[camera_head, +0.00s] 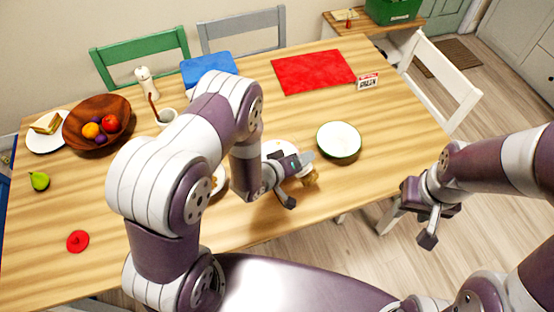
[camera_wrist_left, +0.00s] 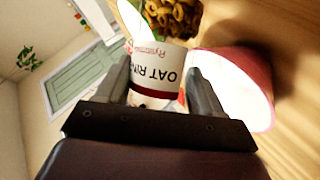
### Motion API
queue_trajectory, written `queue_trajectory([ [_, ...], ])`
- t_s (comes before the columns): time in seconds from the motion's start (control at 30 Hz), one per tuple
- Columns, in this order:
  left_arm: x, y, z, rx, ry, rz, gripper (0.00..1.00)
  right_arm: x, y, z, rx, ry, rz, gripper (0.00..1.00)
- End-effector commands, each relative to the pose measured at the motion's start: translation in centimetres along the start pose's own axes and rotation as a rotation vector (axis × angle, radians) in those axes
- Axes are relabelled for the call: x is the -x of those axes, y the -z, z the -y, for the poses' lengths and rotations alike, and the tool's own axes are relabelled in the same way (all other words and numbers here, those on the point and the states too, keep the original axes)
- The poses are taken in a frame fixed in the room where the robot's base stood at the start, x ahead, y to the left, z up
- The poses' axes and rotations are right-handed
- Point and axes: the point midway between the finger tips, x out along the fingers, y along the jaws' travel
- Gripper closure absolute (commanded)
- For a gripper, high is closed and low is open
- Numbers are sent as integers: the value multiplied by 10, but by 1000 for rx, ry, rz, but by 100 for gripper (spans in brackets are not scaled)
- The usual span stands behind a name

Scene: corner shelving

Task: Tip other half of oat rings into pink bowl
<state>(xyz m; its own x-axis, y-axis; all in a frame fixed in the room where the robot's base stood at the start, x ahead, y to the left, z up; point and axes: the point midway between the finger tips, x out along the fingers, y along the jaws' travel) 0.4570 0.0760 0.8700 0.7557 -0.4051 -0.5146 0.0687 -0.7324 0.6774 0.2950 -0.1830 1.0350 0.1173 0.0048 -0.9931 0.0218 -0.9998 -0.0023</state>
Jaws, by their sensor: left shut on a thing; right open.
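My left gripper (camera_head: 297,181) is shut on a white oat rings container (camera_wrist_left: 155,72) with a dark red band and "OAT RIN" lettering. In the head view, a pale round dish (camera_head: 277,147) is partly hidden behind the left gripper. My right gripper (camera_head: 422,214) is open and empty off the table's right side.

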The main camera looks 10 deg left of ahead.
Motion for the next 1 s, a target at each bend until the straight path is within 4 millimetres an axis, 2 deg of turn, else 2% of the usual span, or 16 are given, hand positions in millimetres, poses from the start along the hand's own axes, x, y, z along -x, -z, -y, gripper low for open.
queue_trajectory([
  [0.1,4,5,-7,46,-23,18,79,8,1,0,0,0,-1,57],
  [0.57,11,10,-17,245,-104,104,79,16,2,0,0,0,-1,57],
  [0.87,7,6,-12,372,-160,160,79,2,0,0,0,0,-1,57],
  [1.0,7,7,-11,432,-184,186,79,4,1,0,0,0,-1,57],
])
